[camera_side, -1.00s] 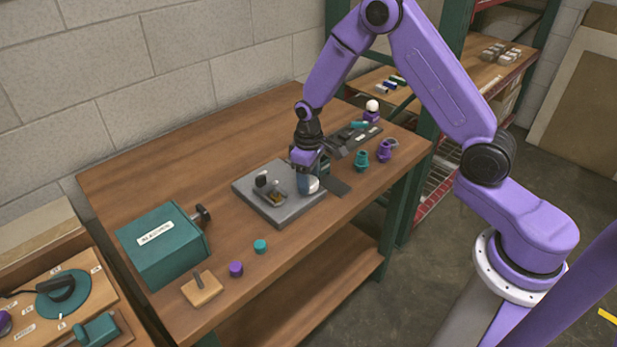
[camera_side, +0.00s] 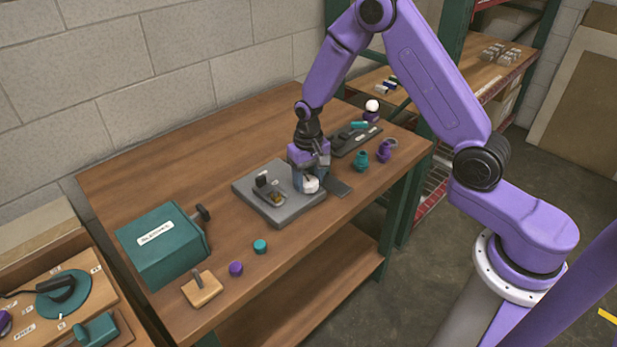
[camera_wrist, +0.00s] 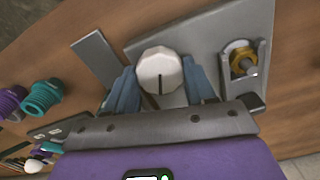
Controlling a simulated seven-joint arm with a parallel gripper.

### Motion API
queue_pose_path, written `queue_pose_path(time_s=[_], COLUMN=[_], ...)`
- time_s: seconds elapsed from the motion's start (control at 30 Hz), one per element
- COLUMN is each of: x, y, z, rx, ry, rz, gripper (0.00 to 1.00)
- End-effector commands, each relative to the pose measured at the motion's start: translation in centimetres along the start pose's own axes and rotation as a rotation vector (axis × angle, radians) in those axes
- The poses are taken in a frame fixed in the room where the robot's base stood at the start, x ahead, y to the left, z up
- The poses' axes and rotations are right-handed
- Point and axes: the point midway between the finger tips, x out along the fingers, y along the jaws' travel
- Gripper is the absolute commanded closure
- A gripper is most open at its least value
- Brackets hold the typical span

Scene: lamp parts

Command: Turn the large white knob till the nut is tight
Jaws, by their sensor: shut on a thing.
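The large white knob (camera_wrist: 160,74) sits at the edge of a grey base plate (camera_side: 280,213) on the wooden table. It has a dark line on its face and also shows in the side view (camera_side: 311,184). My gripper (camera_wrist: 162,82) points down over it, with its blue fingers on either side, shut on the knob. A brass nut on a threaded piece (camera_wrist: 243,62) sits in a grey bracket on the same plate, to the right of the knob in the wrist view. Whether the nut is tight I cannot tell.
Teal (camera_side: 361,161) and purple (camera_side: 385,150) fittings stand to the right. A teal box (camera_side: 162,247), a wooden block (camera_side: 202,288) and two small caps are at the front left. The table's back left is clear.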

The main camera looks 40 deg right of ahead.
Motion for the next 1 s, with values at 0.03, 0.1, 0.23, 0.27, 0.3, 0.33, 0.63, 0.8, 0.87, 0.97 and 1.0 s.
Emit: queue_pose_path(time_s=[0.03,0.1,0.23,0.27,0.3,0.33,0.63,0.8,0.87,0.97,1.0], x=[-0.1,-0.1,-0.1,-0.1,-0.1,-0.1,0.0,-0.1,-0.3,-1.2,-1.8], y=[0.0,0.0,0.0,0.0,0.0,0.0,0.0,0.0,0.0,0.0,0.0], z=[0.0,-0.1,-0.1,-0.1,-0.1,-0.1,-0.1,-0.1,-0.1,-0.1,-0.2], rx=[0.011,0.014,0.015,0.014,0.014,0.014,0.010,0.009,0.009,0.008,0.008], ry=[0.001,0.001,0.001,0.002,0.002,0.002,0.002,0.002,0.003,0.004,0.005], rz=[-0.001,-0.001,-0.002,-0.002,-0.002,-0.002,-0.001,-0.001,-0.001,-0.002,-0.003], gripper=[0.76,0.76,0.76,0.76,0.76,0.76,0.20,0.20,0.20,0.20,0.20])
